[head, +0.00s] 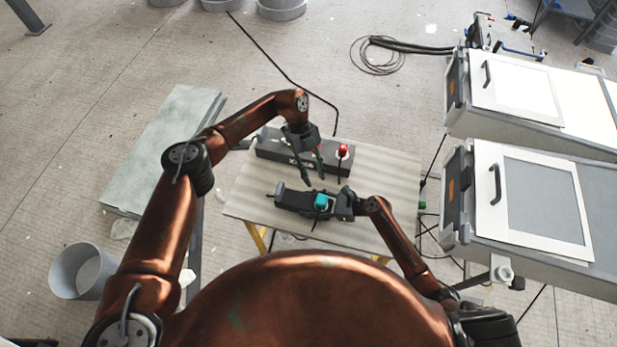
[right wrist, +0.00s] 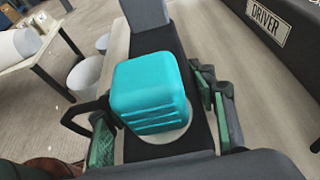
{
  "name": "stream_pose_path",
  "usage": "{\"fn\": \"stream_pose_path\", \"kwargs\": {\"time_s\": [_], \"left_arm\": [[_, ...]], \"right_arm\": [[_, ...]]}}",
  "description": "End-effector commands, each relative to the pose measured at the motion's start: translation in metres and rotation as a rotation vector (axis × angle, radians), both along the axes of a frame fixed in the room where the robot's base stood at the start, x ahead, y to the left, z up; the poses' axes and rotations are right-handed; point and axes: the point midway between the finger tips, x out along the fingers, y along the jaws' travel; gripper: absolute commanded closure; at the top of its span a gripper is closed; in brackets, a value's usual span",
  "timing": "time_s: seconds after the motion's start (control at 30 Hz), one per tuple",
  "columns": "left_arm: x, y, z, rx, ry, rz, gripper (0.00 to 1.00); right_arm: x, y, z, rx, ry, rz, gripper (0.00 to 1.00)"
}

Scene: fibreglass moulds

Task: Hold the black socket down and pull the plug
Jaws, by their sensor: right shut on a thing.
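The black socket (head: 293,200) lies on the table, with a teal plug (head: 321,201) standing up from it. In the right wrist view, the teal plug (right wrist: 152,92) sits on a pale round seat on the black socket (right wrist: 165,148). My right gripper (head: 337,206) reaches in from the right; its green-padded fingers flank the socket body and are shut on it, around the plug's base. My left gripper (head: 315,180) points down above the table behind the plug, its fingers apart and empty. The plug's pins are hidden.
A long black box (head: 275,152) with a red button (head: 343,150) stands behind the socket; its DRIVER label (right wrist: 267,22) shows in the right wrist view. The table (head: 245,200) is clear at left. Grey-white cabinets (head: 530,200) stand at right, a bucket (head: 80,270) at left.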

Motion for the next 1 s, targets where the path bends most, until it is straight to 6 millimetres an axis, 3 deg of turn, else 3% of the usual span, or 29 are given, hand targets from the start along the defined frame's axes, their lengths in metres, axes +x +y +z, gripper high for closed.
{"fn": "stream_pose_path", "kwargs": {"time_s": [0.2, 0.23, 0.5, 0.83, 1.0], "left_arm": [[0.0, 0.0, 0.0, 0.0, 0.0, 0.0, 0.71], [0.0, 0.0, 0.0, 0.0, 0.0, 0.0, 0.71], [0.0, 0.0, 0.0, 0.0, 0.0, 0.0, 0.71], [0.0, 0.0, 0.0, 0.0, 0.0, 0.0, 0.71], [0.0, 0.0, 0.0, 0.0, 0.0, 0.0, 0.71]], "right_arm": [[0.0, -0.001, 0.0, -0.001, -0.001, -0.001, 0.9], [0.0, -0.001, 0.0, -0.001, -0.001, -0.001, 0.48], [0.0, 0.0, 0.0, 0.0, 0.0, -0.001, 0.29], [0.0, -0.002, 0.001, 0.0, 0.0, -0.001, 0.28], [-0.005, -0.021, 0.008, -0.003, -0.001, -0.002, 0.28]]}}
